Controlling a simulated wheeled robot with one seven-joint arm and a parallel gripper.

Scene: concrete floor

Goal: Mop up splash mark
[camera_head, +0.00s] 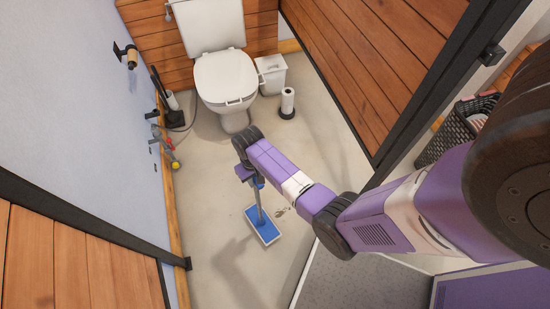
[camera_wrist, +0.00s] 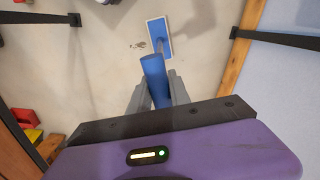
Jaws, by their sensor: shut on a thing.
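A mop with a flat blue, white-edged head (camera_head: 263,226) stands in the toilet stall, its handle rising to my gripper (camera_head: 252,180). In the wrist view, my gripper (camera_wrist: 157,92) is shut around the thick blue handle (camera_wrist: 154,75), and the mop head (camera_wrist: 160,38) lies beyond it. The head looks flat at floor level; whether it presses on the floor I cannot tell. A small brownish splash mark (camera_head: 282,211) is on the floor just right of the head in the head view. It also shows left of the head in the wrist view (camera_wrist: 138,45), apart from it.
A toilet (camera_head: 225,80) stands at the back, with a white bin (camera_head: 272,75) and paper roll stand (camera_head: 287,102) beside it. A toilet brush (camera_head: 172,103) is by the left wall. Wooden partitions (camera_head: 365,60) flank the opening. The middle floor is clear.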

